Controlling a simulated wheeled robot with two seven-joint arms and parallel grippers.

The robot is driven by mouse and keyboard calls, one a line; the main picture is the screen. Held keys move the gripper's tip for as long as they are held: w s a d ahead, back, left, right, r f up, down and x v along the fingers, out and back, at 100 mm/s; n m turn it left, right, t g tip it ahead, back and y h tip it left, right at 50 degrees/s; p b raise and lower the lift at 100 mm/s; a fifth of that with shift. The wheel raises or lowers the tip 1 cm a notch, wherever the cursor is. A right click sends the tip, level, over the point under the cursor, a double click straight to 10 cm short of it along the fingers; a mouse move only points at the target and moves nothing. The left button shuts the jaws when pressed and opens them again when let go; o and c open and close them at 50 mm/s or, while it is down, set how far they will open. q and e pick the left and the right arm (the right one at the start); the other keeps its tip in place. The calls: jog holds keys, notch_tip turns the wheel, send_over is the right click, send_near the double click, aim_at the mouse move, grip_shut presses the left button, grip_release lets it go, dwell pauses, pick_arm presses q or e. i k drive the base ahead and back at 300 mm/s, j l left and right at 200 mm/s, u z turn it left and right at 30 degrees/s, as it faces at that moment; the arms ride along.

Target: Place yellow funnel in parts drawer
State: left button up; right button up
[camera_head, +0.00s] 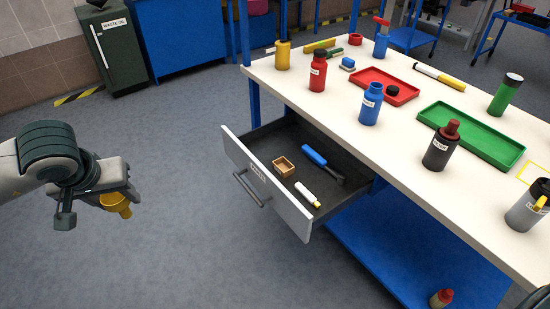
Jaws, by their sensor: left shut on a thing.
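The yellow funnel (117,204) is held in my left gripper (103,199), which is shut on it. The gripper partly hides the funnel. Both are in the air over the bare floor, to the left of the drawer and apart from it. The parts drawer (242,176) stands pulled open under the white workbench, with a label and a handle on its front. Inside it lie a small brown box (283,167), a blue-handled tool (315,156) and a white-and-yellow cylinder (307,195). My right gripper is not in view.
The workbench (330,108) top holds several bottles, a red tray (404,96) and a green tray (508,158). Its near edge overhangs the drawer. A blue lower shelf (380,258) is below. Grey floor lies clear between my left gripper and the drawer front.

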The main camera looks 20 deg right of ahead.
aim_at(300, 167)
jog(key=i+j, duration=0.15)
jog(key=i, duration=0.25)
jog(key=i+j, duration=0.15)
jog(key=i, duration=0.2)
jog(key=z, duration=2.2)
